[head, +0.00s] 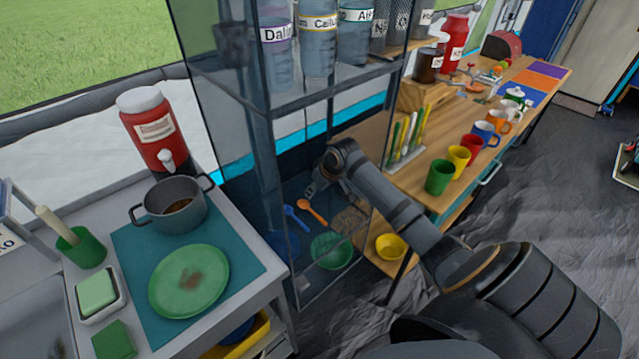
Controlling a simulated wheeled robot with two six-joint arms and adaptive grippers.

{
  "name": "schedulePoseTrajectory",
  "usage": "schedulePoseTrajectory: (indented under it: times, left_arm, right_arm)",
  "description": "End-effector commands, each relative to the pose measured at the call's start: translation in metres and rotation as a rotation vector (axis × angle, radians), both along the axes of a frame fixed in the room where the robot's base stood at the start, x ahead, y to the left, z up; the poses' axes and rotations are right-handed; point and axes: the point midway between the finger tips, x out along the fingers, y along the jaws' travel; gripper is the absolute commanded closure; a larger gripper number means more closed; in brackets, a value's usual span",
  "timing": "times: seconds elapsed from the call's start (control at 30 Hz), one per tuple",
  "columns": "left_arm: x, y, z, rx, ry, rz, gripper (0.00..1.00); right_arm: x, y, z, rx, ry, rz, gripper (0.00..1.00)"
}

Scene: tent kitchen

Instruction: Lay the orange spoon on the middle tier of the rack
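The orange spoon (313,212) shows low inside the rack, beside a blue spoon (297,218). It looks to be on the lower level, near a green bowl; exactly what it rests on is unclear. The rack (258,118) is a tall dark-framed unit with see-through sides, and labelled containers stand on a shelf above the spoons. My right arm reaches in from the lower right. Its gripper (314,186) points down inside or beside the rack, just above the orange spoon. Its fingertips are small and dark, so their opening is unclear. My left gripper is out of view.
A green bowl (331,251) and a yellow bowl (389,246) stand low by the rack. Several mugs, including a green one (439,177), line the wooden counter at right. A pot (176,204) and green plate (189,281) are on the left counter.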

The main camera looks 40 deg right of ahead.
Motion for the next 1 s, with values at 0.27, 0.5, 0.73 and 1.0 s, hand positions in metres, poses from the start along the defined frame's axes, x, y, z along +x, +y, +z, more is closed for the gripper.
schedulePoseTrajectory:
  times: [0.27,0.5,0.73,1.0]
  left_arm:
    - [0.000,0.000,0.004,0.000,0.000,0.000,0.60]
    - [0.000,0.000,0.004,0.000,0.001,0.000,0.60]
    - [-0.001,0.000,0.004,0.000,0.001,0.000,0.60]
    - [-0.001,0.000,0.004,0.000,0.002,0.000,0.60]
  right_arm:
    - [-0.020,-0.002,0.038,-0.002,0.002,0.001,0.66]
    - [-0.021,-0.001,0.041,0.001,0.002,0.000,0.66]
    - [-0.021,-0.001,0.041,0.001,0.001,0.000,0.66]
    - [-0.045,0.031,0.011,-0.013,0.033,0.043,0.66]
